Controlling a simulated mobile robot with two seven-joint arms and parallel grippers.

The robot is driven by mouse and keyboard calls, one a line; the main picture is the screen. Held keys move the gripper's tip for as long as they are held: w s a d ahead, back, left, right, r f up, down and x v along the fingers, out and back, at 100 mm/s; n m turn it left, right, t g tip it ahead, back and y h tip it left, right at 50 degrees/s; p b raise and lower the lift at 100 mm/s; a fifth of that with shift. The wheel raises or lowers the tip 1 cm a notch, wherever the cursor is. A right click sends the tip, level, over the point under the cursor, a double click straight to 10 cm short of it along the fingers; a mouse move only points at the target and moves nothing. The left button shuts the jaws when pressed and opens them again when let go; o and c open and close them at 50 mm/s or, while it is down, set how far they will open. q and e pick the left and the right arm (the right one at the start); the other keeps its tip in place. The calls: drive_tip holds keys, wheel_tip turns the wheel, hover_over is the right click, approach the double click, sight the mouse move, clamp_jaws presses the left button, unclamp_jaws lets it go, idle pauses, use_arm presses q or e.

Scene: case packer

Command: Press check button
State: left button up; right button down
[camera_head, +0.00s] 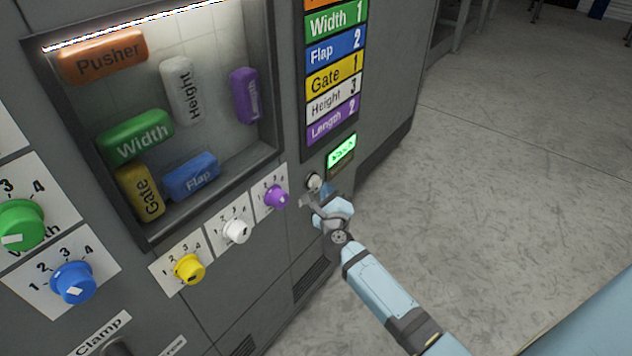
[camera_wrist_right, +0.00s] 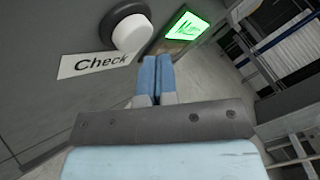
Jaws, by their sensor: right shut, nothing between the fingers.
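The check button is a round white button (camera_head: 314,181) on the grey machine panel, below the colour-coded list. In the right wrist view the white button (camera_wrist_right: 131,33) sits in a dark ring above a white label (camera_wrist_right: 97,60) reading "Check". My right gripper (camera_head: 312,199) is at the panel just below the button. In the wrist view its blue fingers (camera_wrist_right: 157,75) are together and empty, to the lower right of the button. They look apart from the button, though the exact gap is hard to judge. My left gripper is not in view.
A lit green display (camera_head: 341,151) is just above the button. Purple (camera_head: 277,197), white (camera_head: 237,231) and yellow (camera_head: 189,268) knobs line the panel to the left. A window (camera_head: 215,120) shows coloured labelled blocks. Open floor (camera_head: 500,180) lies to the right.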

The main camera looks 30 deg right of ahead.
drive_tip(key=s, duration=0.1)
drive_tip(key=s+d, duration=0.1)
drive_tip(key=s, duration=0.1)
drive_tip(key=s+d+p, duration=0.1)
drive_tip(key=shift+s, duration=0.35)
drive_tip(key=shift+a+f, duration=0.1)
idle(0.6)
